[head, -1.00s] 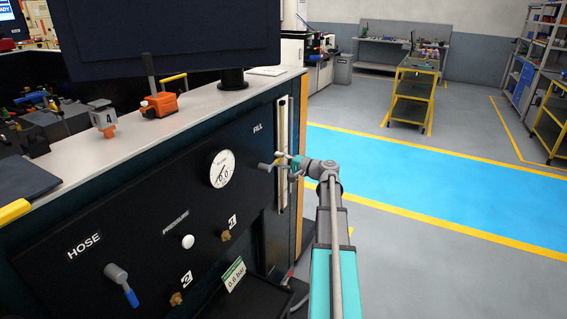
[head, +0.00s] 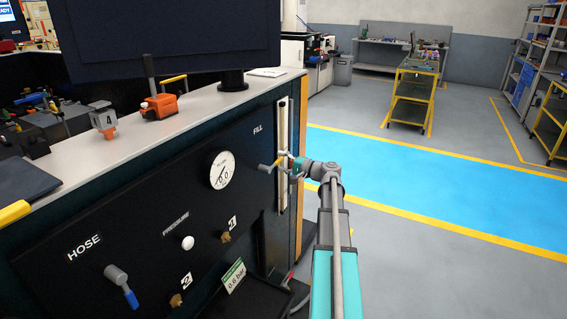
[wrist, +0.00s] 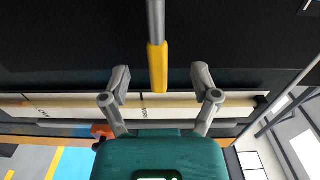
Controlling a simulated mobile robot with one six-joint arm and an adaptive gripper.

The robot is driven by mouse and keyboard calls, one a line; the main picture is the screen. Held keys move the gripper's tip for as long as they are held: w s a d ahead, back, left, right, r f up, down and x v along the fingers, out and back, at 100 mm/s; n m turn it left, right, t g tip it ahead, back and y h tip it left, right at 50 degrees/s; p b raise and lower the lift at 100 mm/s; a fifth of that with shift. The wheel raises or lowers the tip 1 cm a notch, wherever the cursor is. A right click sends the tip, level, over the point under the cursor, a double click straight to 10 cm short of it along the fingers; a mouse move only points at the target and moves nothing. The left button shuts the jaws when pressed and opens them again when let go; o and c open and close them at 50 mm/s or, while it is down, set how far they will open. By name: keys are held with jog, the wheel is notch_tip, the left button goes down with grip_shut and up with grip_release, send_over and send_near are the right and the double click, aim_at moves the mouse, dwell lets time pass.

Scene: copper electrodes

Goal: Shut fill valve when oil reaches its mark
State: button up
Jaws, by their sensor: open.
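The fill valve lever is a grey bar with a yellow grip (wrist: 157,68). In the head view the lever (head: 267,167) sticks out of the dark panel below the FILL label (head: 258,129). My gripper (wrist: 160,82) is open, with one finger on each side of the yellow grip's end and gaps to both. It also shows in the head view (head: 287,163), in front of the sight gauge. The tall pale sight gauge (head: 283,125) is at the panel's right end. It crosses the wrist view (wrist: 70,101) behind the fingers. I cannot tell the oil level against its mark.
The panel also has a round dial (head: 222,170), a white pressure button (head: 187,243), a blue-tipped hose lever (head: 121,285) and brass knobs. A monitor (head: 170,40) and an orange tool (head: 159,105) stand on the bench top. Open floor (head: 440,180) lies to the right.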

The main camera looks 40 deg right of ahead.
jog(key=v, duration=0.7)
jog(key=shift+s, duration=0.2)
dwell(0.4)
jog(key=shift+s, duration=0.1)
jog(key=v, duration=1.2)
jog(key=shift+d, duration=0.1)
dwell(0.8)
